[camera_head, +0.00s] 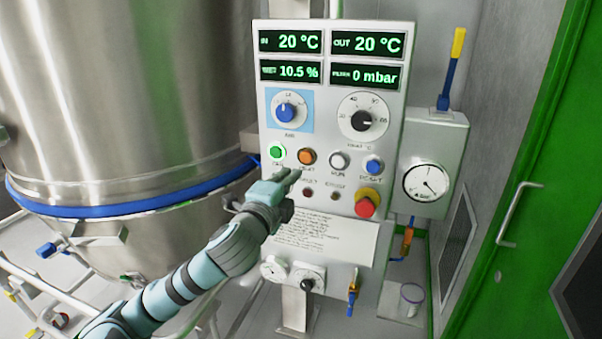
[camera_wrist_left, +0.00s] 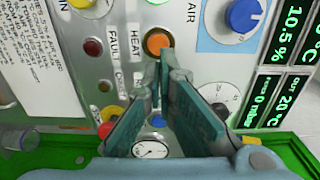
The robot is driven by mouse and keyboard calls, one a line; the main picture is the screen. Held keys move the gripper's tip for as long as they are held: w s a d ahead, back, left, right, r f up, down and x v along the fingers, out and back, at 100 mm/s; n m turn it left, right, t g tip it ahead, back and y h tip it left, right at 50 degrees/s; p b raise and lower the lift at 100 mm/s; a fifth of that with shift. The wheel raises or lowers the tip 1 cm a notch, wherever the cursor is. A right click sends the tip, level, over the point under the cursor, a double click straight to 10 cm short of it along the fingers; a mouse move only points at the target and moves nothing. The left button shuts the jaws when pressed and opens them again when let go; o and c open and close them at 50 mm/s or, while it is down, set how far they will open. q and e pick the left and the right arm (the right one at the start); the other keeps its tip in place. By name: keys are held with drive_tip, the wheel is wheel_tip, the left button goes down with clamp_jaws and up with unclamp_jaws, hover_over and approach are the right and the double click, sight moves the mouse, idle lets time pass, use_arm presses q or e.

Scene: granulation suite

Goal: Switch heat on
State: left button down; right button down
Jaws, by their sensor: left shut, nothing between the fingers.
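The orange heat button (camera_head: 306,157) is in the button row on the grey control panel (camera_head: 330,225). In the left wrist view the orange button (camera_wrist_left: 157,42) sits beside the word HEAT, just beyond my fingertips. My left gripper (camera_head: 292,176) is shut and empty, its tips just below and left of the button in the head view. In the left wrist view the closed fingertips (camera_wrist_left: 165,58) overlap the button's lower edge; I cannot tell whether they touch it. The heat dial (camera_head: 362,119) is above. My right gripper is not in view.
A green button (camera_head: 276,152) glows left of the orange one; a white button (camera_head: 339,161) and blue button (camera_head: 374,166) are to its right. A red mushroom button (camera_head: 366,204) sticks out lower right. A steel vessel (camera_head: 130,90) stands left. Both temperature displays read 20 °C.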

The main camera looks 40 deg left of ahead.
sight(305, 153)
use_arm(q)
drive_tip(key=b+x, duration=0.1)
drive_tip(key=x, duration=0.7)
drive_tip(key=shift+r, duration=0.1)
drive_tip(key=shift+w+a+r+p, duration=0.25)
drive_tip(key=shift+w+r+p, duration=0.2)
drive_tip(key=shift+p, duration=0.6)
drive_tip(key=shift+s+d, duration=0.1)
drive_tip(key=shift+f, duration=0.1)
